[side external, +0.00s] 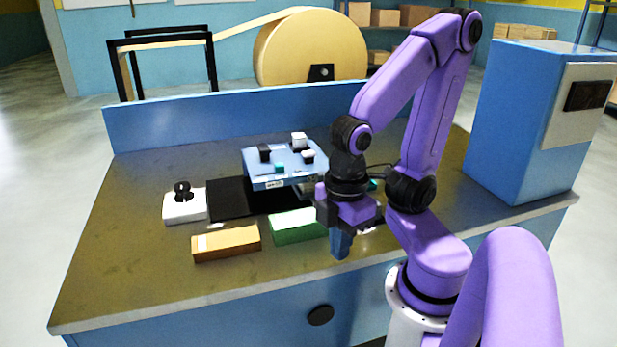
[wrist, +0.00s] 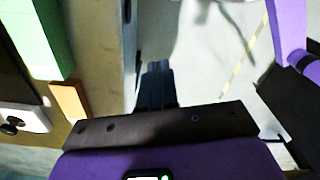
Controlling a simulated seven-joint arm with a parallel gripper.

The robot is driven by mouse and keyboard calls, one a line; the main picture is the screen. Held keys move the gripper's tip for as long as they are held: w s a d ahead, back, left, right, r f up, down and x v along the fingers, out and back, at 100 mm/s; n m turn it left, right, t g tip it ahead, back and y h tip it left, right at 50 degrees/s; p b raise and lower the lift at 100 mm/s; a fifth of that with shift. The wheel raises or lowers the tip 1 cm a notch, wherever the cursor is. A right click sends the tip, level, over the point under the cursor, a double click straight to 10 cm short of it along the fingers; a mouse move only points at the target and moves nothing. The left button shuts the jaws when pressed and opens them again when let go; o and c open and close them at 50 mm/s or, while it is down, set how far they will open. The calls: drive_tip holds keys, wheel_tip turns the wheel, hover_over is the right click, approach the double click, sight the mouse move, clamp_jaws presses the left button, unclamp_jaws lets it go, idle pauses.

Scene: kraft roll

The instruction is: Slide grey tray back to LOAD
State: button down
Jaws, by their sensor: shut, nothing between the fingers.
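A blue-grey plate (side external: 262,177) carries several small black, white and teal blocks and has a white label on its front edge. It sits over the right part of a black strip (side external: 228,198) on the bench. I cannot tell whether this plate is the grey tray, and I cannot read any LOAD marking. My gripper (side external: 340,246) points down near the bench's front edge, in front of and to the right of the plate, apart from it. Its blue fingers are together and empty, also in the wrist view (wrist: 157,80). My arm hides the area right of the plate.
A green block (side external: 297,227) lies just left of my gripper, with a tan block (side external: 226,243) farther left. A white box with a black knob (side external: 183,207) stands at the strip's left end. A large blue cabinet (side external: 520,125) stands at right. The bench's front left is clear.

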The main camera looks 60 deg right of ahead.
drive_tip(key=c, duration=1.1)
unclamp_jaws()
drive_tip(key=shift+w, duration=0.15)
drive_tip(key=shift+o, duration=1.1)
drive_tip(key=w+d+r+m, duration=0.2)
drive_tip(key=w+r+m, duration=0.1)
drive_tip(key=w+m, duration=0.2)
drive_tip(key=shift+w, duration=0.7)
wheel_tip(320, 180, up, 11)
drive_tip(key=m, duration=1.7)
hover_over(321, 173)
wheel_tip(321, 173, down, 18)
drive_tip(key=shift+r, duration=0.2)
clamp_jaws()
